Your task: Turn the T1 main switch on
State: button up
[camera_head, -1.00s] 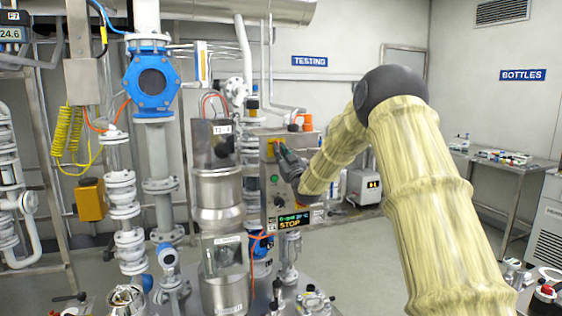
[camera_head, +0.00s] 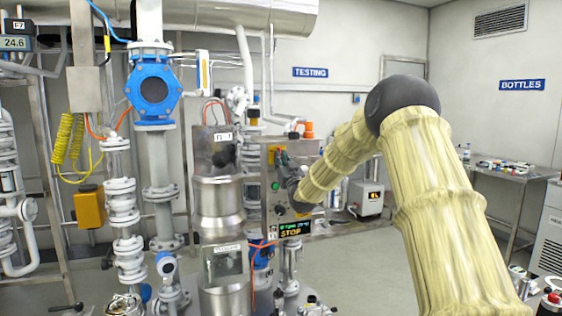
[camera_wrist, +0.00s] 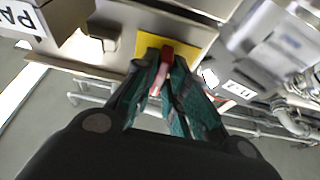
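The main switch is a red handle (camera_wrist: 164,62) on a yellow plate (camera_wrist: 148,42) in the wrist view. The handle lies lengthwise between the fingertips. The box display (camera_head: 294,229) reads STOP in orange.
A green button (camera_head: 275,186) and dark knobs are on the box below the switch. Steel vessels (camera_head: 221,205) and blue-flanged pipework (camera_head: 153,90) stand close on the left. A bench (camera_head: 500,172) is at the back right. Open floor lies behind my arm.

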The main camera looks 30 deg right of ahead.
jog(key=shift+o, duration=1.3)
jog(key=shift+d, duration=0.1)
jog(key=v, duration=1.2)
